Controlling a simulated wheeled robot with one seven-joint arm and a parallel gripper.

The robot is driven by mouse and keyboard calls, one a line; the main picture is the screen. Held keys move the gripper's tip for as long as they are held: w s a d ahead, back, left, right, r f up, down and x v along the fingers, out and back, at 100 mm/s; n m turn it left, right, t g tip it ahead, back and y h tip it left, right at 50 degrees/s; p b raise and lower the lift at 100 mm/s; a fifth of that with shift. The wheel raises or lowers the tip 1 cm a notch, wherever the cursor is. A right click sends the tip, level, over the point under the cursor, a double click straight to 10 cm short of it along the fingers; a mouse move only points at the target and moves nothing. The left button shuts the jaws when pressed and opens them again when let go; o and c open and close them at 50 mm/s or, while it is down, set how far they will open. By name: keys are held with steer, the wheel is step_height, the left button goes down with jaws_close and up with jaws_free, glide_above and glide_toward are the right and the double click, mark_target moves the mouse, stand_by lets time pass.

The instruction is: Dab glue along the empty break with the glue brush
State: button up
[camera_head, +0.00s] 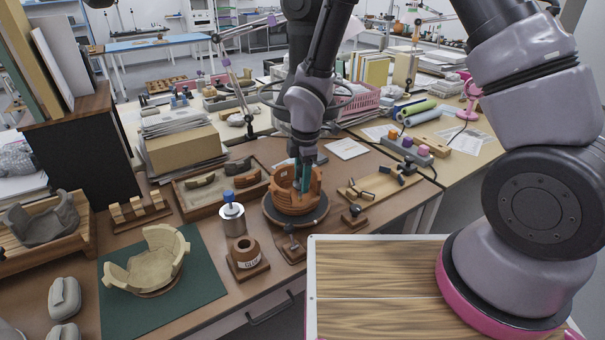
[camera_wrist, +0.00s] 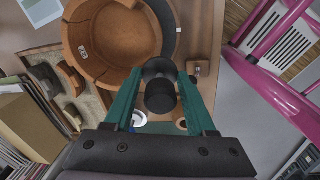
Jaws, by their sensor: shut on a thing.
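The terracotta pot (camera_head: 284,202) stands on a dark round turntable (camera_head: 272,219) at mid-bench. Its wall is uneven, with a lower part between higher pieces; it also shows in the wrist view (camera_wrist: 88,55). My gripper (camera_head: 303,178) has teal fingers and is over the pot's near side. In the wrist view my gripper (camera_wrist: 160,88) is shut on a dark round-ended handle (camera_wrist: 161,97), seen end-on, which I take as the glue brush. Its bristles are hidden, so I cannot tell whether they touch the break. A brown jar (camera_head: 244,250) on a wooden base stands in front.
A wooden tray (camera_head: 190,213) with loose sherds lies left of the pot. A metal canister with a blue top (camera_head: 232,218) stands close by. A cream broken bowl (camera_head: 150,262) sits on a green mat (camera_head: 205,283). A wooden board with small dark pieces (camera_head: 366,196) lies right.

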mark_target(300, 183)
steer(key=shift+w+a+f, duration=0.15)
steer(key=shift+f, duration=0.7)
steer(key=shift+w+a+f, duration=0.1)
steer(key=shift+w+f, duration=0.05)
steer(key=shift+f, duration=0.7)
steer(key=shift+w+d, duration=1.75)
steer(key=shift+d, duration=0.85)
step_height(300, 183, up, 9)
steer(key=s+d, duration=0.1)
steer(key=shift+s, duration=0.25)
steer(key=shift+s, duration=0.1)
